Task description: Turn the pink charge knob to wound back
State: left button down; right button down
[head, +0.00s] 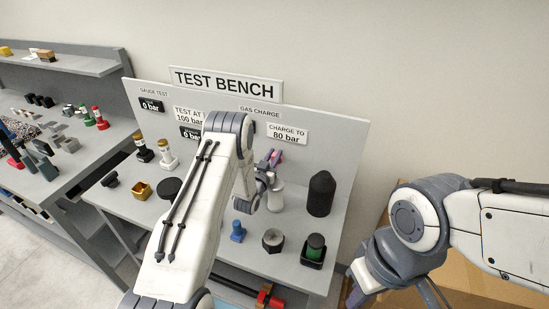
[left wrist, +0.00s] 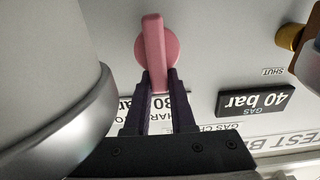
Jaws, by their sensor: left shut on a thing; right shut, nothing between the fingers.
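The pink charge knob (left wrist: 153,38) shows in the left wrist view as a round disc with a raised bar handle. The bar runs nearly straight up and down in that picture. My left gripper (left wrist: 159,76) is shut on the lower end of this bar, one dark finger on each side. In the head view a small part of the pink knob (head: 276,156) shows on the upright panel, mostly hidden by my left gripper (head: 268,172). My right gripper (head: 356,294) is low at the right, shut and empty, away from the bench.
A gas display (left wrist: 255,101) reads 40 bar, beside a brass knob (left wrist: 290,37) marked SHUT. A "charge to 80 bar" sign (head: 288,133) is on the panel.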

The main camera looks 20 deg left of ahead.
pick_arm(q)
jog(key=shift+s+f, duration=0.15)
jog(key=shift+f, duration=0.25)
jog(key=c, duration=0.8)
grip_release()
jog(key=shift+o, duration=0.2)
jog(key=shift+r, duration=0.15)
jog(key=s+b, duration=0.3)
jog(key=s, duration=0.4)
jog(key=shift+s, duration=0.2)
jog(key=shift+a, duration=0.1)
